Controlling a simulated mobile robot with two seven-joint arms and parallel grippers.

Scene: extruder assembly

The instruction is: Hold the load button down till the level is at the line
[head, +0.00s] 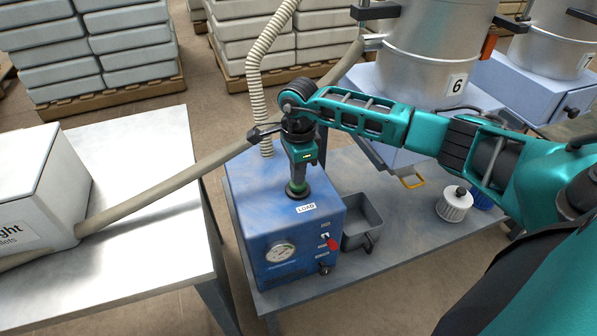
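The blue loader box (250,210) stands on the grey bench, with a LOAD label (306,208) on its top near the front edge. My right gripper (297,190) points down just behind this label, at the spot of the load button. Its fingers look closed together, and the tip seems to touch the button, which the gripper mostly covers. Whether the button is pressed in cannot be told. A metal hopper marked 6 (420,50) stands behind at the upper right, its top cut off. No level or line can be made out. My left gripper is out of view.
A gauge (281,252) and switches (326,242) are on the loader's front. A ribbed hose (257,95) rises behind it. A beige hose (170,188) runs from the left table (165,150) past my wrist. A grey bin (362,215) and white filter (454,204) stand right.

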